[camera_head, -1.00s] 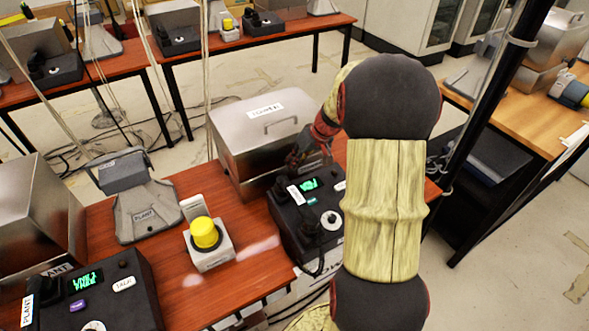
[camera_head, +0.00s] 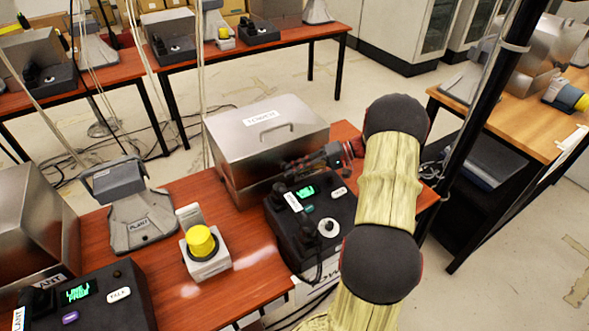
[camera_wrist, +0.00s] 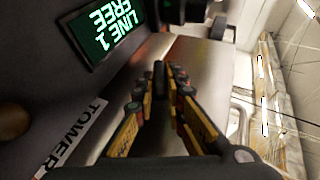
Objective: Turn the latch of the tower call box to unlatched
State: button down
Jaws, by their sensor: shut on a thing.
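The tower call box is a closed steel box (camera_head: 222,150) with a TOWER label and a lid handle, on the red-brown table in the head view. My gripper (camera_head: 288,173) is low at its front side, just behind the black tower phone (camera_head: 318,208). In the wrist view, the fingers of my gripper (camera_wrist: 159,92) are shut on a small dark upright piece, which looks like the latch (camera_wrist: 160,72), against the steel front (camera_wrist: 200,55). The latch's exact angle cannot be told. In the head view my gripper and the phone hide it.
The tower phone's lit screen (camera_wrist: 105,27) is close beside my fingers in the wrist view. A yellow-topped beacon (camera_head: 202,243) and a grey plant stand (camera_head: 140,220) are to the left. A dark post (camera_head: 480,130) rises at the right.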

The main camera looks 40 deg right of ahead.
jog(key=shift+f+m+t+y, duration=0.15)
jog(key=shift+m+t+y, duration=0.2)
jog(key=shift+y, duration=0.35)
jog(key=c, duration=1.9)
grip_release()
jog(key=shift+o, duration=0.3)
jog(key=shift+d, duration=0.1)
jog(key=v, duration=1.2)
jog(key=shift+f, duration=0.1)
